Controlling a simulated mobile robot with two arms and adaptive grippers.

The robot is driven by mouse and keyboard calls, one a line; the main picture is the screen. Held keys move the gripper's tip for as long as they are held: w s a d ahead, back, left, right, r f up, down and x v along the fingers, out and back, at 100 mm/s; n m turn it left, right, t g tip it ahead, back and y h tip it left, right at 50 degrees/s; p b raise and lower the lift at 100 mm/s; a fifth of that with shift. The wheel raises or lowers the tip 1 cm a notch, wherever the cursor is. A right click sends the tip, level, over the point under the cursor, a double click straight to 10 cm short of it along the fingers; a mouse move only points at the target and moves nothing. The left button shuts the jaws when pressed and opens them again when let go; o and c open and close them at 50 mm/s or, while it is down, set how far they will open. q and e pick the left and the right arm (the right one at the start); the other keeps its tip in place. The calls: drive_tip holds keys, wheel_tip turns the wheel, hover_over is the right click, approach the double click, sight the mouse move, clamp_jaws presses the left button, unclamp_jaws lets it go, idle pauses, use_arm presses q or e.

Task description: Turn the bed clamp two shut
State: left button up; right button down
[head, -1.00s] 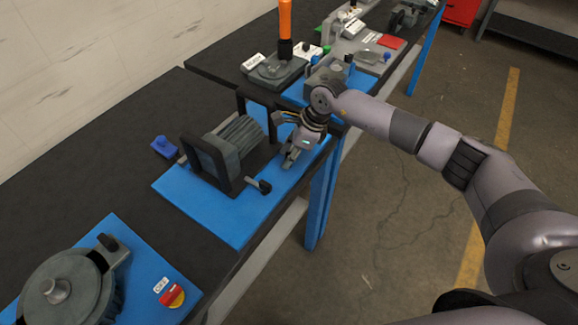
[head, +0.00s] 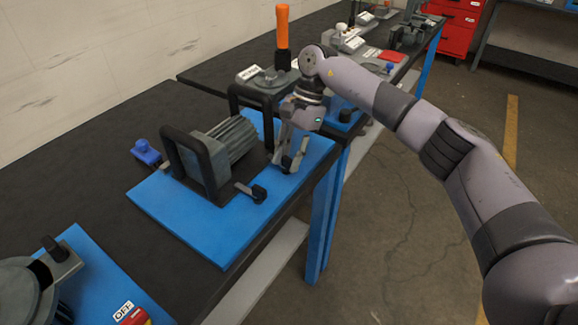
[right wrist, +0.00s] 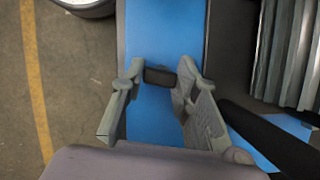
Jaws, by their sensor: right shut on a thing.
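My right gripper (head: 288,168) reaches down at the right end of the finned grey motor (head: 218,145), over the blue bed plate (head: 215,221). In the right wrist view its two fingers (right wrist: 161,74) close around a small dark clamp knob (right wrist: 160,76) above the blue plate. The fingers mostly hide this clamp in the head view. A second clamp lever with a black knob (head: 259,193) stands at the front of the motor, apart from the gripper. No label shows which clamp is number two. My left gripper is out of view.
Black hoop frames (head: 168,150) stand at both ends of the motor. A blue clamp-like part (head: 146,152) sits behind it. A red-and-white OFF switch (head: 132,314) is at the lower left. The bench's front edge lies close to the gripper.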

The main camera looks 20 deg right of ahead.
drive_tip(key=shift+w+n+g+h+b, duration=0.1)
drive_tip(key=shift+n+g+h+b, duration=0.2)
drive_tip(key=shift+n+b, duration=0.5)
drive_tip(key=shift+n, duration=0.3)
drive_tip(key=c, duration=1.2)
unclamp_jaws()
drive_tip(key=shift+c, duration=0.2)
drive_tip(key=shift+r, duration=0.1)
drive_tip(key=v, duration=1.1)
drive_tip(key=shift+d+r, duration=0.2)
drive_tip(key=shift+r, duration=0.15)
drive_tip(key=shift+w, duration=0.1)
